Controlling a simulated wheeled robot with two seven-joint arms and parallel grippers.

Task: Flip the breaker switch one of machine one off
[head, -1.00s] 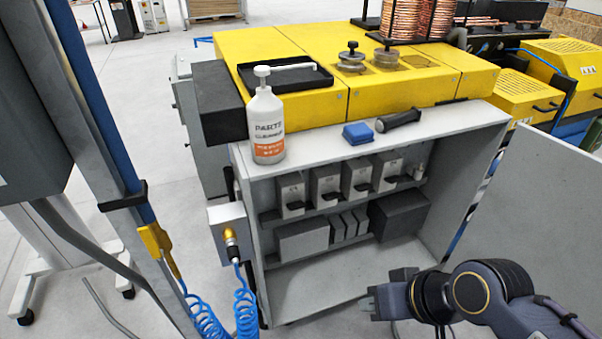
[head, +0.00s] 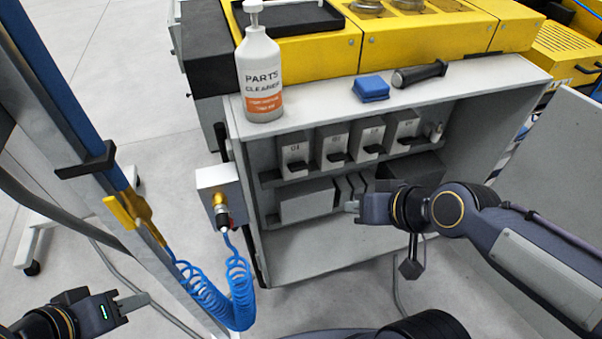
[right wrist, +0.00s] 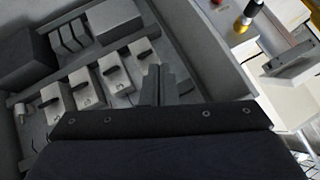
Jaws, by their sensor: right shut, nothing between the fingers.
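Breaker switch one (head: 293,153) is the leftmost of a row of grey breakers on the upper shelf of the open cabinet (head: 330,265). Its black lever sticks out at the lower front, much like its neighbours' levers. In the right wrist view breaker one (right wrist: 143,52) is at the end of the row nearest the fingers. My right gripper (head: 351,207) is shut and empty, in front of the lower shelf, below and right of breaker one. Its fingers show in the right wrist view (right wrist: 158,84), apart from the lever. My left gripper (head: 134,303) is low at the left, its finger gap unclear.
A parts cleaner bottle (head: 262,75), a blue block (head: 371,88) and a black-handled tool (head: 420,73) are on the cabinet top. A connector box (head: 219,195) with a coiled blue hose (head: 238,290) is at the cabinet's left. The open door (head: 550,150) stands at the right.

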